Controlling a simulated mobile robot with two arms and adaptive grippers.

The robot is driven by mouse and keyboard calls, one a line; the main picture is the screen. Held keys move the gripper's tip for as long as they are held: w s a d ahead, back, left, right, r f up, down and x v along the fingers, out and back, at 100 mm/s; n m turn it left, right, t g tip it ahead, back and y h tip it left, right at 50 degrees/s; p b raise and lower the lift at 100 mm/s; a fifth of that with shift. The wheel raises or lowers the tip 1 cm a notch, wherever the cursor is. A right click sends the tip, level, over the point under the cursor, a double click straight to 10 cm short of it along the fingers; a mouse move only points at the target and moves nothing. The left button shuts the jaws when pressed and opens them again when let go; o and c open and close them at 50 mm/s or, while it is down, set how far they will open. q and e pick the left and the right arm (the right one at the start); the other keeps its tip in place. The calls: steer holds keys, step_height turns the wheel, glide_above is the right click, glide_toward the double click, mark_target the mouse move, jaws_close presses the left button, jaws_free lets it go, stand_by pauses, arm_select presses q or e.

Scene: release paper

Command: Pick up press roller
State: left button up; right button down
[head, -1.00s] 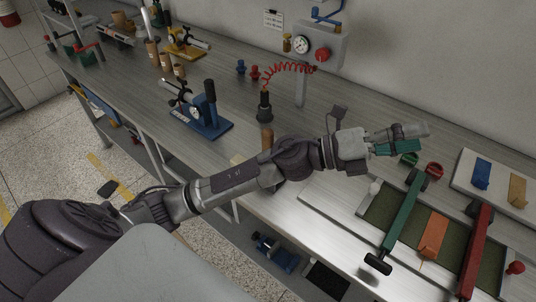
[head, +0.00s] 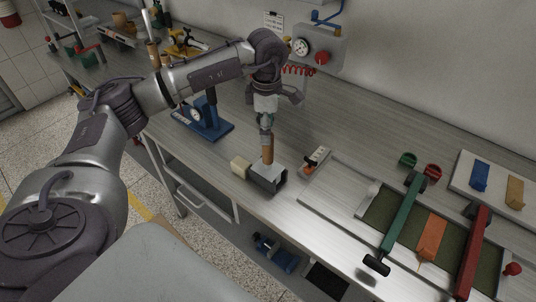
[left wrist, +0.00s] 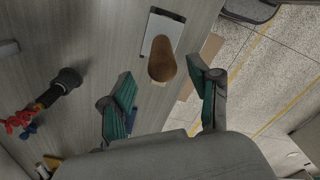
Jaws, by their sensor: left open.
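A brown wooden handle (head: 267,156), which I take to be the press roller's, stands upright in a grey open-sided box (head: 270,178) near the bench's front edge. Its roller part is hidden. My left gripper (head: 266,138) points down right above the handle. In the left wrist view the handle (left wrist: 162,60) shows end-on as a brown oval. The open teal fingers of my left gripper (left wrist: 160,72) lie on either side, apart from it. I cannot tell how far below the fingertips its top is. My right gripper is not in view.
A cream block (head: 240,167) sits left of the box. A small tool with an orange-red end (head: 315,160) lies to the right. A blue press (head: 205,118) stands behind left. Green (head: 403,215) and red (head: 474,250) bars lie over the work board at right.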

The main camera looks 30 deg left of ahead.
mark_target(269, 151)
arm_select(q)
step_height(269, 151, down, 3)
steer(key=shift+f, duration=0.1)
steer(key=f+p, duration=0.2)
steer(key=f, duration=0.1)
steer(key=f+p, duration=0.1)
steer(key=shift+d+f, duration=0.3)
steer(key=shift+f, duration=0.35)
steer(key=shift+r, duration=0.1)
jaws_close()
